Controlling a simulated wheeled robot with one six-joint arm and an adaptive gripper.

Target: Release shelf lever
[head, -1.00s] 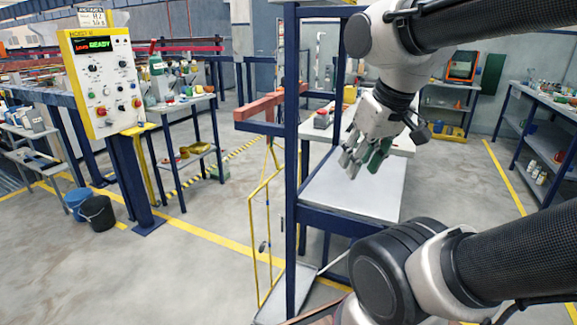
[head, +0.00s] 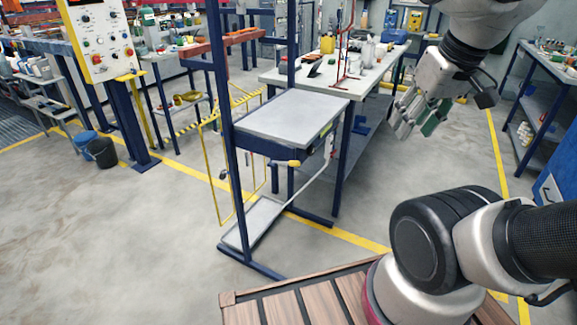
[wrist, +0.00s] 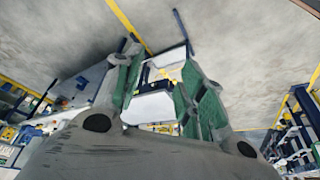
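In the wrist view, a small yellow part (wrist: 177,74), perhaps the lever, shows beyond the fingers near the pale shelf top (wrist: 150,107). My gripper (head: 412,125) hangs in the air to the right of the shelf, well apart from the lever. In the wrist view my gripper (wrist: 158,72) has its green-padded fingers spread, with nothing held between them.
A lower grey plate (head: 254,222) sits near the floor in the frame. A white worktable (head: 345,82) with bottles and tools stands behind the shelf. A control panel (head: 97,40) and buckets (head: 102,152) stand left. A wooden slatted deck (head: 300,300) is in front. The floor left is clear.

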